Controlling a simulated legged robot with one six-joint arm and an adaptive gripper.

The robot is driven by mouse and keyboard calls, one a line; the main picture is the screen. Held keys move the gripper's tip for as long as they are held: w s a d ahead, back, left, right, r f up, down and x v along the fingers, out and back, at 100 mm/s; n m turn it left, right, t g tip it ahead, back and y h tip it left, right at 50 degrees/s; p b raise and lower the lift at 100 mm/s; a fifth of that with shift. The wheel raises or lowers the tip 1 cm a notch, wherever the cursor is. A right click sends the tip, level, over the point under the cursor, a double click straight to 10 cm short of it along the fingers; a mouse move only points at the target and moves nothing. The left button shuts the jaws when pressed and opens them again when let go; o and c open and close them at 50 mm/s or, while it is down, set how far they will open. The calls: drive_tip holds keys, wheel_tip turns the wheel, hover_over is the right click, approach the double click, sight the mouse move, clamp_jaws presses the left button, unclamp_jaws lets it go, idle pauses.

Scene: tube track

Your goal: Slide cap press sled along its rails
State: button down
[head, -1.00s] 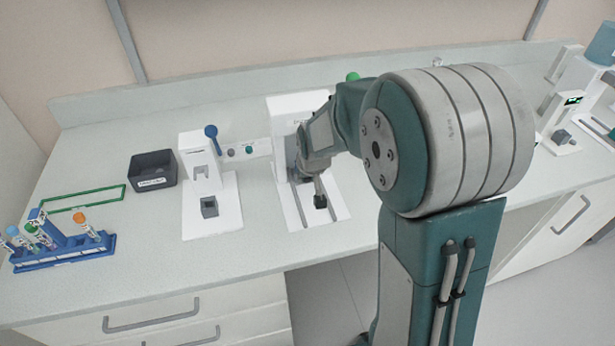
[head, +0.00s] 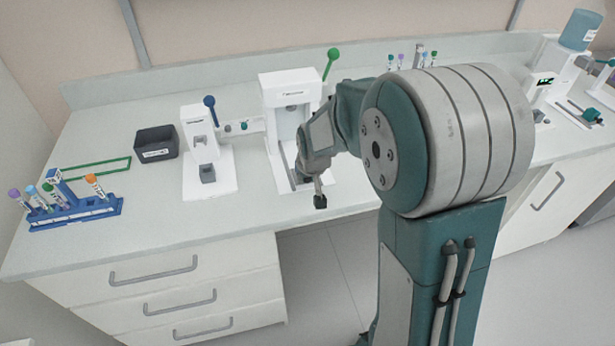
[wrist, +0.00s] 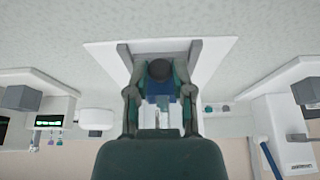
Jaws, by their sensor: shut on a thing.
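The white cap press (head: 290,92) with a green-knobbed lever (head: 332,56) stands on the counter in the head view, its base plate reaching toward the front edge. Its two grey rails show in the wrist view, one left (wrist: 125,56) and one right (wrist: 195,50). The sled (wrist: 160,90) appears as a blue block with a dark round knob (wrist: 160,69) between the rails. My gripper (wrist: 160,94) has a finger on each side of it and is shut on it. In the head view my gripper (head: 320,200) is at the plate's front end, and my arm hides the sled.
A second white press (head: 200,140) with a blue lever stands left. Further left are a dark bin (head: 156,142), a green frame (head: 90,168) and a blue tube rack (head: 75,213). More white devices stand at the right. Drawers lie below the front edge.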

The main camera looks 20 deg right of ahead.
drive_tip(key=shift+s+f, duration=0.1)
drive_tip(key=shift+s, duration=0.25)
drive_tip(key=c, duration=0.5)
unclamp_jaws()
drive_tip(key=shift+a, duration=0.1)
drive_tip(key=shift+r, duration=0.3)
drive_tip(key=v, duration=1.1)
drive_tip(key=shift+s+r, duration=0.2)
drive_tip(key=shift+s, duration=0.1)
